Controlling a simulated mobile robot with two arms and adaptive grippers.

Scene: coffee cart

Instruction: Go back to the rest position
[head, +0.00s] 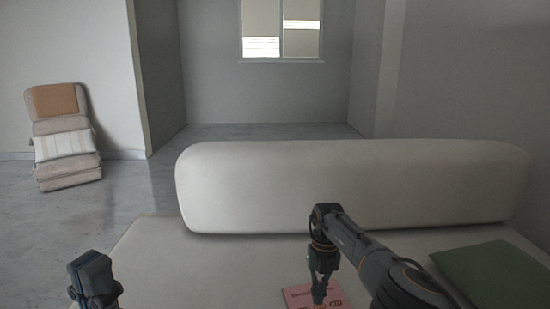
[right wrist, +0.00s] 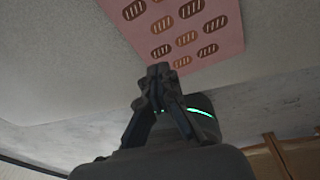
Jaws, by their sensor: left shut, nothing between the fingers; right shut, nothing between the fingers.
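My right gripper (head: 319,292) comes in from the right in the head view and hangs downward over a pale seat-like surface (head: 240,262). Its fingertips overlap a pink printed card (head: 298,296) in that view; whether they touch it I cannot tell. In the right wrist view the fingers (right wrist: 158,72) are together with nothing between them, and the card (right wrist: 228,45), with rows of brown ovals, shows beyond the tips. My left gripper (head: 93,280) is a dark shape at the lower left, shut and empty, partly cut off by the bottom edge.
A long pale padded backrest (head: 340,185) crosses behind the surface. A green flat cushion (head: 500,275) lies at the right, near my right arm. A beige armchair (head: 62,140) stands on the grey floor at the far left. Open floor (head: 130,195) lies between.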

